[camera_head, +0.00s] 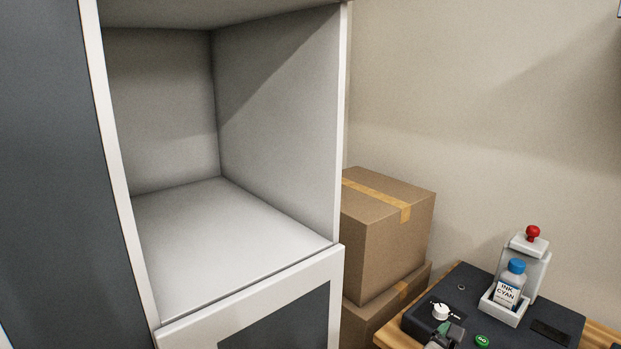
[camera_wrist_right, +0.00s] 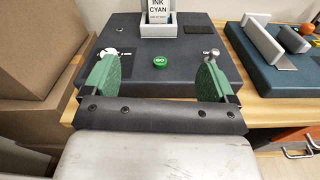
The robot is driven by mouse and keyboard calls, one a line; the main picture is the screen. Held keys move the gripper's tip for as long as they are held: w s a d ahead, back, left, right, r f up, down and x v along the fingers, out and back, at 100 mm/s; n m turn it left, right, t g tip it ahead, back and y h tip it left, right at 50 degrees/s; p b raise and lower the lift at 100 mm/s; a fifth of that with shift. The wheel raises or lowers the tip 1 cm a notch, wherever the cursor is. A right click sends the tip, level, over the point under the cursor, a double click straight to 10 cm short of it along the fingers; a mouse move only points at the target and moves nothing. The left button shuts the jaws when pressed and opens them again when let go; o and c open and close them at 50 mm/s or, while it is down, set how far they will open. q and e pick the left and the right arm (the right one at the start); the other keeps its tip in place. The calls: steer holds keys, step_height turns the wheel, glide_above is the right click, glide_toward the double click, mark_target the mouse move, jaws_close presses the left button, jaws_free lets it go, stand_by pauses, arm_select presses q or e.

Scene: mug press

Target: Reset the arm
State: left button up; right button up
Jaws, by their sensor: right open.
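My right gripper (camera_wrist_right: 156,82) is open and empty, with its two green finger pads wide apart. In the right wrist view it points at a dark machine (camera_wrist_right: 135,35) on a wooden table, with a green GO button (camera_wrist_right: 160,61) seen between the fingers. In the head view, a grey and green part at the lower edge, in front of the machine (camera_head: 470,295), appears to be this gripper's tip. An ink bottle labelled INK CYAN (camera_head: 509,286), with a blue cap, stands in a white holder (camera_head: 503,309) on the machine. My left gripper is not in view.
An open, empty cabinet compartment (camera_head: 225,235) fills the left of the head view. Stacked cardboard boxes (camera_head: 385,235) stand between cabinet and table. A red-topped knob (camera_head: 533,233) is behind the bottle. Another dark device (camera_wrist_right: 275,75) lies right in the wrist view.

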steer(key=s+a+f+m+g+y, duration=0.2)
steer(key=s+f+m+g+y, duration=0.2)
steer(key=s+f+m+y, duration=0.55)
steer(key=s+a+f+m+g+y, duration=0.2)
steer(key=s+a+m, duration=0.1)
steer(key=s+m, duration=0.5)
steer(key=s+a+f+m+g+y, duration=0.2)
steer(key=s+m, duration=0.4)
steer(key=s, duration=0.4)
step_height(320, 180, down, 26)
steer(key=g, duration=0.1)
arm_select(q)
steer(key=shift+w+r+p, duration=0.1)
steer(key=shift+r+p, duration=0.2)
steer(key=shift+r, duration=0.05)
arm_select(e)
steer(key=s+d+f+g, duration=0.1)
steer(key=s+d+f, duration=0.1)
steer(key=s+f, duration=1.4)
steer(key=shift+s+d+n, duration=0.25)
steer(key=shift+d+n, duration=0.05)
steer(key=shift+n, duration=0.15)
